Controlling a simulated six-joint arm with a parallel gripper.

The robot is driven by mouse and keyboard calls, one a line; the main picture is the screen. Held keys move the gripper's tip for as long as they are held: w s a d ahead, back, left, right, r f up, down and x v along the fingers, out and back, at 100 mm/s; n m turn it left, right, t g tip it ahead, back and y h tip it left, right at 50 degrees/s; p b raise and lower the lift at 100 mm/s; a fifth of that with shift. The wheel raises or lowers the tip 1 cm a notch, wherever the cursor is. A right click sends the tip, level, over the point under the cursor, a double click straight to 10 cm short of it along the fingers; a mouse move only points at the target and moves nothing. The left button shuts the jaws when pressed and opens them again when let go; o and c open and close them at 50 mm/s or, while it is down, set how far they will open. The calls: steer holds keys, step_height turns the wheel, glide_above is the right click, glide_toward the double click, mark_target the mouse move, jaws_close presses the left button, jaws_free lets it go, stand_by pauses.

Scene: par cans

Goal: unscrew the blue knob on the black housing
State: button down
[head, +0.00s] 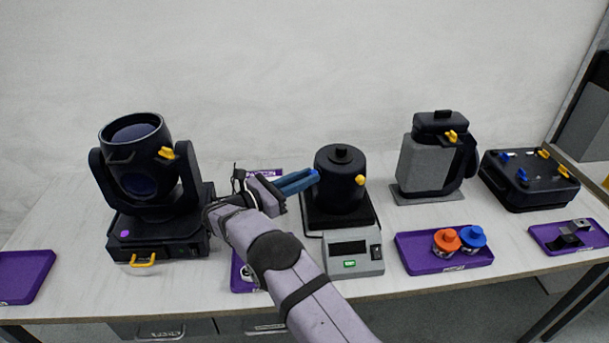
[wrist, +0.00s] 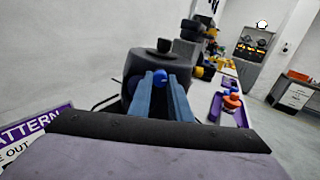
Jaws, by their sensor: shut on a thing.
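The blue knob (wrist: 160,76) is on the side of the housing facing my gripper. My gripper (head: 314,177) reaches the housing's left side, with its blue fingers roughly level. In the wrist view the fingertips (wrist: 160,82) are on both sides of the knob and shut on it. The fingers hide most of the knob in the head view.
A moving-head lamp (head: 138,165) stands left. A purple tray (head: 414,262) with orange and blue-topped pieces lies right. A grey-black device (head: 422,165) and black case (head: 527,183) stand farther right.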

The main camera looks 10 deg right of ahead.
steer(key=n+p, duration=0.1)
steer(key=n, duration=0.4)
steer(key=n+p, duration=0.1)
steer(key=n, duration=0.4)
steer(key=shift+d+r+n, duration=0.15)
steer(key=shift+r+n, duration=0.05)
steer(key=shift+n, duration=0.4)
steer(key=c, duration=1.6)
jaws_free()
steer(key=shift+d, duration=0.15)
steer(key=shift+f, duration=0.1)
steer(key=shift+a, duration=0.2)
